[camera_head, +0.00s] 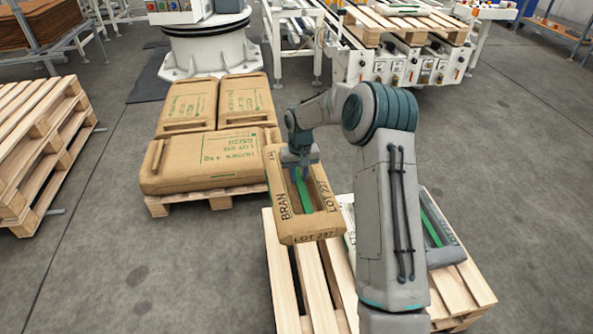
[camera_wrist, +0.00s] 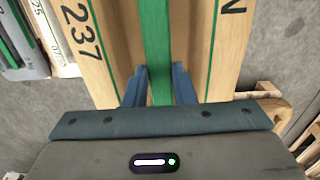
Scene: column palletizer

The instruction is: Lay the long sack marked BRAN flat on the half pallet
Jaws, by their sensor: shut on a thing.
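The long brown sack marked BRAN (camera_head: 312,226) hangs level over the left part of the half pallet (camera_head: 284,288) in the head view. Its front end reads LOT 237, and a green strip runs along a recess in its top. My gripper (camera_head: 302,168) is above the sack, shut on it at the green strip. In the wrist view the two blue fingers of my gripper (camera_wrist: 158,88) stand either side of the strip, and the sack (camera_wrist: 100,45) fills the upper middle. The gap under the sack is hard to judge.
Brown sacks (camera_head: 205,160) sit on a pallet just left of the held sack. A stack of empty pallets (camera_head: 40,150) stands far left.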

